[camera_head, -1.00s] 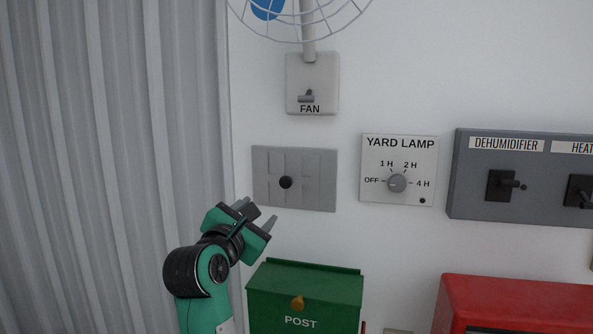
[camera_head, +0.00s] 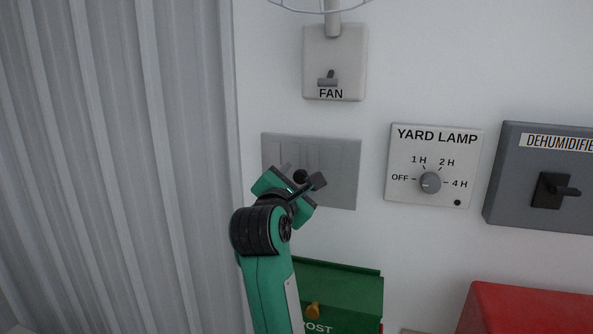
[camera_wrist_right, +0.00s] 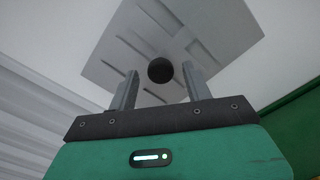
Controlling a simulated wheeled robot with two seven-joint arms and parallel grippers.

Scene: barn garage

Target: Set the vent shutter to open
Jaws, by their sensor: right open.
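The vent shutter is a grey slatted plate (camera_head: 338,165) on the white wall, with a round black knob (camera_head: 300,176) left of its middle. In the right wrist view the plate (camera_wrist_right: 215,30) fills the upper part, and its knob (camera_wrist_right: 160,70) shows between and just beyond my fingertips. My right gripper (camera_head: 303,174) is open in front of the plate, its fingers on either side of the knob; it also shows in the right wrist view (camera_wrist_right: 160,82). I cannot tell whether the fingers touch the knob. My left gripper is not in view.
A fan switch (camera_head: 335,62) is above the plate. A yard lamp dial (camera_head: 431,182) and a dehumidifier switch panel (camera_head: 510,180) are to the right. Below are a green post box (camera_head: 345,285) and a red box (camera_head: 530,315). A corrugated grey surface (camera_head: 120,150) stands at left.

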